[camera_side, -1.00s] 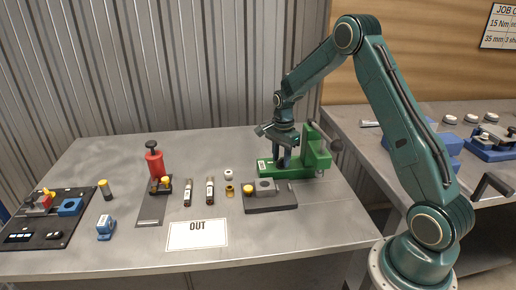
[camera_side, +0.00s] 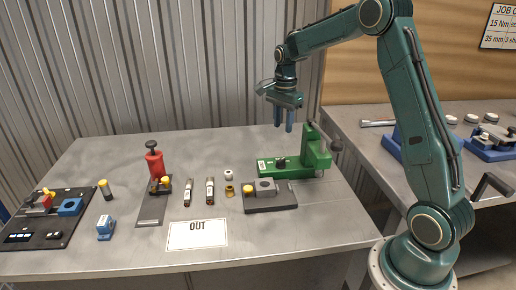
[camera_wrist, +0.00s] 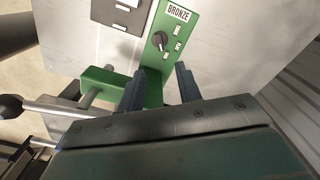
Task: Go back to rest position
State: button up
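My gripper (camera_side: 284,127) is raised above the back right of the grey table (camera_side: 120,170), pointing down. Its two blue fingers are apart with nothing between them. In the wrist view, my gripper (camera_wrist: 160,85) also shows two spread, empty fingers. Below it stands the green fixture (camera_side: 312,150), with a black knob (camera_side: 281,162) on its base. The wrist view shows the green fixture (camera_wrist: 155,65) with a "BRONZE" label and the knob (camera_wrist: 160,40). My fingers are clear of the fixture in the side view.
A dark block (camera_side: 270,205) with a yellow knob and grey ring sits in front of the fixture. The red press (camera_side: 154,163), two dark vials, a blue part (camera_side: 105,228), a black panel (camera_side: 40,235) and the "OUT" card (camera_side: 197,234) stand left. A second bench (camera_side: 470,165) is at right.

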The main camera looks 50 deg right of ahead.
jog(key=shift+r, duration=0.5)
jog(key=s+a+r+n+t, duration=0.3)
jog(key=s+a+r+n, duration=0.6)
jog(key=s+a+r, duration=0.25)
jog(key=s+a+n+t, duration=0.1)
jog(key=s+a+n, duration=0.3)
jog(key=s, duration=0.4)
jog(key=s+a+f+n+t, duration=0.1)
jog(key=s+a+n, duration=0.3)
jog(key=s+n, duration=0.3)
jog(key=shift+s+a+f+t, duration=0.3)
jog(key=shift+s+a, duration=0.05)
jog(key=shift+a, duration=0.05)
